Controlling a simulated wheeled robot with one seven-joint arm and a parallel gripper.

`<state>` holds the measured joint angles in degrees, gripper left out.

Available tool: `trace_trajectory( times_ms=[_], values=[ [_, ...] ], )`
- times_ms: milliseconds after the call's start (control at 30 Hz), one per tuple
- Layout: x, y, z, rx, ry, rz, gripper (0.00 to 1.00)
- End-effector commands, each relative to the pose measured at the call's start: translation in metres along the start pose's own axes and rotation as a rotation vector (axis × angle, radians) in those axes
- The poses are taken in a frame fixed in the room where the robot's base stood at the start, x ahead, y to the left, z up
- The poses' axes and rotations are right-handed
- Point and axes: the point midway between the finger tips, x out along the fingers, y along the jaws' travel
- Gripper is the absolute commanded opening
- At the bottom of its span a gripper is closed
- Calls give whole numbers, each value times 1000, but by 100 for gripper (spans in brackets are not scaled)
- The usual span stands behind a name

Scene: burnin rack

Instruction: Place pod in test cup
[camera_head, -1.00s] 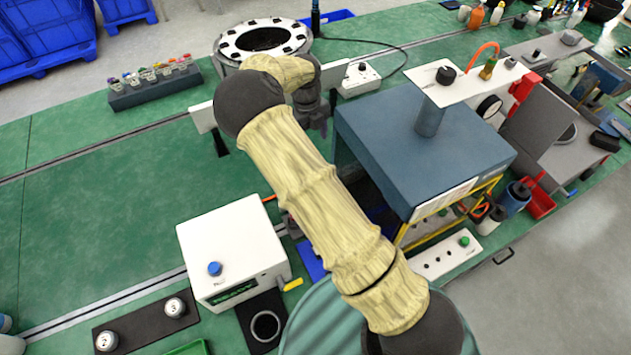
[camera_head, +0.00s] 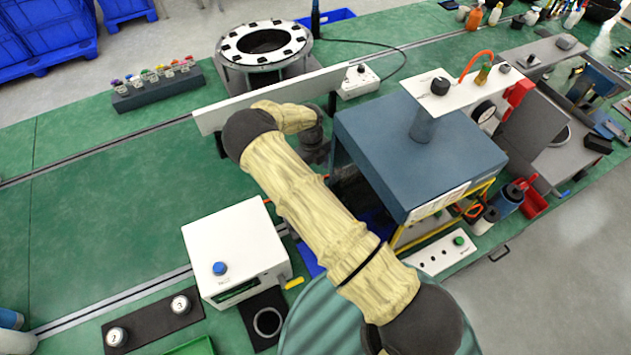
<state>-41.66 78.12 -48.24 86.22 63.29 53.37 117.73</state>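My arm arches up from the lower right, and its grey wrist drops down at the left side of the blue-grey cabinet (camera_head: 425,155). My gripper is hidden behind the arm and the cabinet, so I cannot see its fingers or anything in them. I cannot pick out a pod or a test cup for certain. Two round pale pieces marked 2 (camera_head: 116,337) and 3 (camera_head: 180,304) sit on a dark mat (camera_head: 149,321) at lower left. A dark plate with a pale ring (camera_head: 267,321) lies in front of the white box (camera_head: 232,245).
A dark rack of small coloured-lid jars (camera_head: 158,91) stands at upper left. A round slotted ring stand (camera_head: 231,53) is at the back, with a long white rail (camera_head: 262,98) before it. The green bench (camera_head: 105,190) is clear at left.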

Motion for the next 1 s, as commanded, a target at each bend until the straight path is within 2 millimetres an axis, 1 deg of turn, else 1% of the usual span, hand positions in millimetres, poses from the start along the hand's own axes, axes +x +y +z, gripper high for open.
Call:
trace_trajectory(
  times_ms=[267, 433, 700, 833, 1000],
  values=[
    [4, 0, -1, 0, 2, 0, 69],
    [17, 2, -2, -2, 4, 0, 69],
    [45, 3, -2, -2, 3, 0, 69],
    [51, 3, -1, -3, 0, 0, 69],
    [52, 3, 0, -2, 0, 0, 69]
  ],
)
